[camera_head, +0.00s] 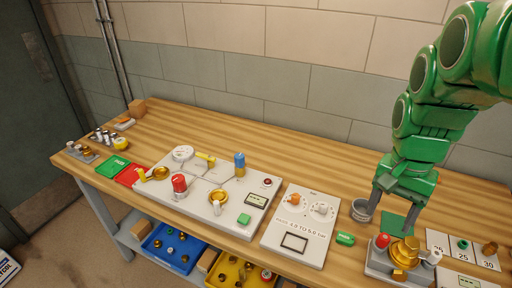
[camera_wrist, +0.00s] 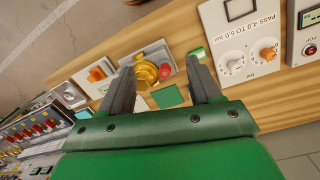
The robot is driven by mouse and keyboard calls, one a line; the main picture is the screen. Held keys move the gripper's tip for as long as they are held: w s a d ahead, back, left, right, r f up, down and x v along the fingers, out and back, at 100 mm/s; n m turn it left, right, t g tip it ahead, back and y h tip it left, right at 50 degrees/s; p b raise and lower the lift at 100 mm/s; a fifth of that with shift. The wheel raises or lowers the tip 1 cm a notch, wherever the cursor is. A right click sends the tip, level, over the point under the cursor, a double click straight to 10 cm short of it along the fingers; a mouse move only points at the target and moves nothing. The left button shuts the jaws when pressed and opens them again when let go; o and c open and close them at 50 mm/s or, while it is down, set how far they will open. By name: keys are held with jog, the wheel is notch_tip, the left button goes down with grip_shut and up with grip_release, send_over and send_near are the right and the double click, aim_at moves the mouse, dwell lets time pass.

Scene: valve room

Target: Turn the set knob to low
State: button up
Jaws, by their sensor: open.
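A white panel (camera_head: 304,226) marked "PASS 4.0 TO 5.0 bar" lies on the bench, with an orange knob (camera_head: 294,199) and a white knob (camera_head: 321,209) above a dark-framed window. The wrist view also shows the orange knob (camera_wrist: 267,54) and white knob (camera_wrist: 235,65). I cannot read which knob is labelled set, nor its position. Another orange knob-like part (camera_wrist: 96,75) sits on a white plate at the wrist view's left. My gripper (camera_head: 394,214) is open and empty, pointing down above the bench, right of the panel. Its fingers (camera_wrist: 162,78) are apart, near a brass-topped fixture.
The grey fixture (camera_head: 382,264) with a brass fitting and red cap stands at the front right. A larger valve board (camera_head: 190,205) is at left. The rear bench strip is clear.

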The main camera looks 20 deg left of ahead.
jog(key=w+a+m, duration=0.2)
jog(key=w+a, duration=0.8)
jog(key=w, duration=0.1)
jog(key=m+t, duration=0.1)
jog(key=m, duration=0.3)
send_over(239, 155)
jog(key=d, duration=0.1)
notch_tip(239, 155, down, 8)
jog(key=shift+d+f, duration=0.1)
jog(key=shift+s+a+f, duration=0.15)
jog(key=shift+a+f, duration=0.15)
jog(key=shift+a, duration=0.25)
jog(key=shift+f, duration=3.8)
jog(key=c, duration=1)
